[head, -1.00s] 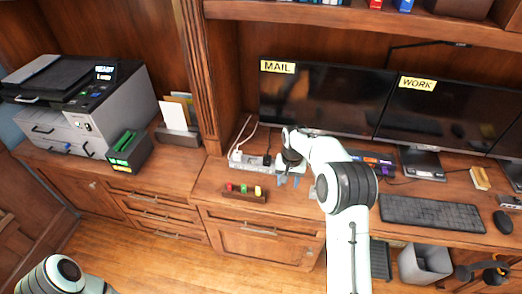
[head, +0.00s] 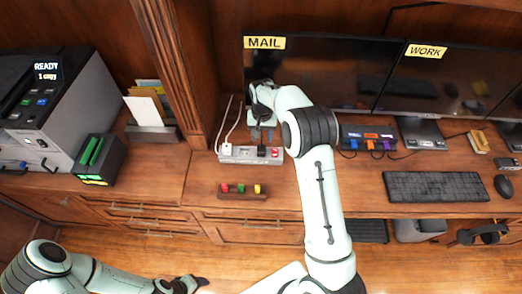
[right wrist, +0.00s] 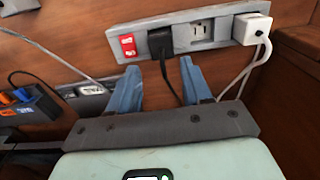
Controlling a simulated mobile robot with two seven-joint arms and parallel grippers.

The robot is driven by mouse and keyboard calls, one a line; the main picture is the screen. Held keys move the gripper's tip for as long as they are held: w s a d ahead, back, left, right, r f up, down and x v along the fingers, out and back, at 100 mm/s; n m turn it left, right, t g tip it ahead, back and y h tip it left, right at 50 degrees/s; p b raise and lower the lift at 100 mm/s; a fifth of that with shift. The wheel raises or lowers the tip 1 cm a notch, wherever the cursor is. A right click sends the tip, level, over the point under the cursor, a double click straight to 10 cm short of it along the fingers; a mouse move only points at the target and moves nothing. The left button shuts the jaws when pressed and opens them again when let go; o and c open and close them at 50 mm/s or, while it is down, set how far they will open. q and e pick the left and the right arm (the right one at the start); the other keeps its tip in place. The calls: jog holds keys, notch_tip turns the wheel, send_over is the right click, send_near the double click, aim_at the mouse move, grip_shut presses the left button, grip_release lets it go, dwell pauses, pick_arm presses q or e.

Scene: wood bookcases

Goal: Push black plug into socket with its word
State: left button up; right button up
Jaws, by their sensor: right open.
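The grey power strip (head: 243,155) lies on the desk below the MAIL monitor; it also shows in the right wrist view (right wrist: 138,45). The black plug (right wrist: 161,43) stands at the strip between the red switch (right wrist: 128,45) and a bare socket (right wrist: 201,29). I cannot tell how deep it sits. It is small and dark in the head view (head: 262,151). My right gripper (head: 263,133) is open behind the strip; in the right wrist view its blue fingers (right wrist: 160,64) are spread either side of the black cord, just short of the plug. My left gripper (head: 188,285) is low at the bottom edge, jaws unclear.
A white plug (right wrist: 252,28) fills the strip's other end. A dark hub with coloured plugs (head: 367,138) is to the right. The MAIL (head: 264,43) and WORK (head: 425,51) labels are on the monitors.

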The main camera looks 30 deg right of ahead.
aim_at(262, 145)
jog(key=shift+w+f, duration=0.25)
jog(key=shift+f, duration=0.95)
notch_tip(262, 145, down, 5)
jog(key=shift+w, duration=0.15)
jog(key=c, duration=0.7)
